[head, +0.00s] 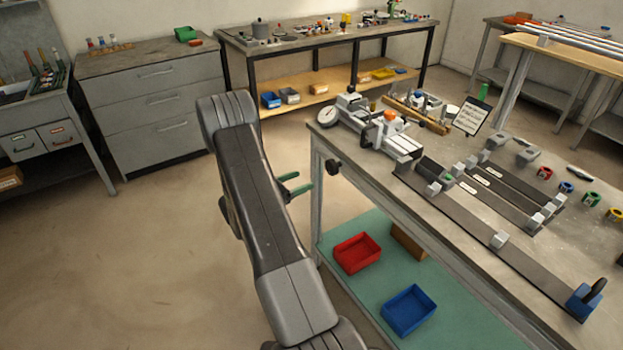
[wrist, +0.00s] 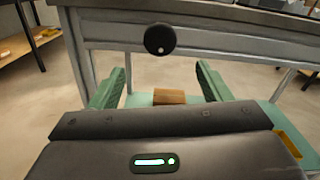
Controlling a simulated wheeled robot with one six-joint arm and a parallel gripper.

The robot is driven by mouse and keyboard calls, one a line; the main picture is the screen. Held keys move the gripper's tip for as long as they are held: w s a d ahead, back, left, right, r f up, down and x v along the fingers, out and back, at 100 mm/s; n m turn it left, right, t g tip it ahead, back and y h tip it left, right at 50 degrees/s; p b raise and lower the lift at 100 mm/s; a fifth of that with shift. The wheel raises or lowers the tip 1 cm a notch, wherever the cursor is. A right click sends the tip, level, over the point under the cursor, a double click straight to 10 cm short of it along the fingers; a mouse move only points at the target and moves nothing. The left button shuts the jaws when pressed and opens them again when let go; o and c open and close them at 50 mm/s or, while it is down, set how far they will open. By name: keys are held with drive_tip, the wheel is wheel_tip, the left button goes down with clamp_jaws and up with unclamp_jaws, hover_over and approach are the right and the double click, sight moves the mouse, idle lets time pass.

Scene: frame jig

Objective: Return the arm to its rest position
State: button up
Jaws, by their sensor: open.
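My gripper (head: 297,186) shows in the head view as green fingers beside my raised grey arm, left of the workbench (head: 335,150). The wrist view shows its two green fingers (wrist: 158,88) wide apart with nothing between them. They point at the side of the bench, where a round black knob (wrist: 160,39) sits on the frame just above and beyond the fingertips. The same knob (head: 333,167) shows in the head view, close to the fingers. Part of the gripper is hidden behind my arm in the head view.
The workbench carries a frame jig (head: 480,190) with grey blocks and bars. Its lower shelf holds a red bin (head: 357,253), a blue bin (head: 408,310) and a brown block (head: 409,240). A grey drawer cabinet (head: 150,105) stands behind. The floor at left is clear.

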sight(329, 170)
drive_tip(key=shift+s+a, duration=0.4)
drive_tip(key=shift+a, duration=0.1)
drive_tip(key=shift+w+d, duration=0.1)
drive_tip(key=p+x, duration=0.2)
drive_tip(key=x, duration=1.1)
drive_tip(key=shift+w+d, duration=0.2)
drive_tip(key=shift+d, duration=0.1)
drive_tip(key=shift+a, duration=0.1)
